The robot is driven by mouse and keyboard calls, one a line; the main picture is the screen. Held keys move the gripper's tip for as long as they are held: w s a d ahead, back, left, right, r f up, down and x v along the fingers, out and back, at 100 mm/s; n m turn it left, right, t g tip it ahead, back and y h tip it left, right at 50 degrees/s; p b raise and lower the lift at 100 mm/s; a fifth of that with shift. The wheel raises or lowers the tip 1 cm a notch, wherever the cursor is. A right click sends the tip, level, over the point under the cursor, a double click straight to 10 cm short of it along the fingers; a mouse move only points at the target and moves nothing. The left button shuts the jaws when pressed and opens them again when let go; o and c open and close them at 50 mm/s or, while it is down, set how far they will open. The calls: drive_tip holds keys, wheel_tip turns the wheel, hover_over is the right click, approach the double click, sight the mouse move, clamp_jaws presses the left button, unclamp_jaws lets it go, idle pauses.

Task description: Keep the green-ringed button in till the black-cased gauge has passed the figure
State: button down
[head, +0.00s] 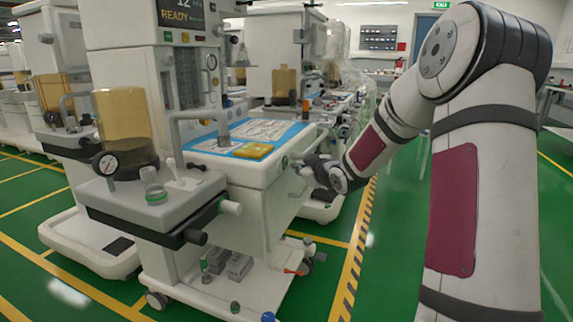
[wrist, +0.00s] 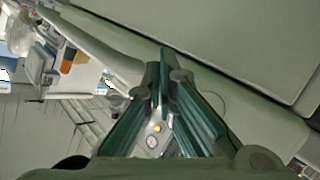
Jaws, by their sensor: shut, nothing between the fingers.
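The button is not clear there.
The near cart's worktop (head: 207,144) holds a blue mat, papers and a yellow item. Another cart stands close behind. Green floor is free at the front right, past a striped line (head: 352,265).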

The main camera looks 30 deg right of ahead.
drive_tip(key=shift+w+a, duration=0.25)
drive_tip(key=shift+w, duration=0.05)
drive_tip(key=shift+w+a+b, duration=0.35)
drive_tip(key=shift+w+b, duration=0.05)
drive_tip(key=shift+b, duration=0.05)
idle(1.7)
idle(2.0)
drive_tip(key=shift+s+d+p, duration=0.4)
drive_tip(key=shift+s+d, duration=0.15)
drive_tip(key=shift+s, duration=0.2)
drive_tip(key=shift+d, duration=0.1)
drive_tip(key=shift+s+d+p, duration=0.6)
drive_tip(key=shift+s+d, duration=0.15)
drive_tip(key=shift+s, duration=0.25)
drive_tip(key=shift+s+d+p, duration=0.55)
drive_tip(key=shift+s+d, duration=0.15)
drive_tip(key=shift+s, duration=0.25)
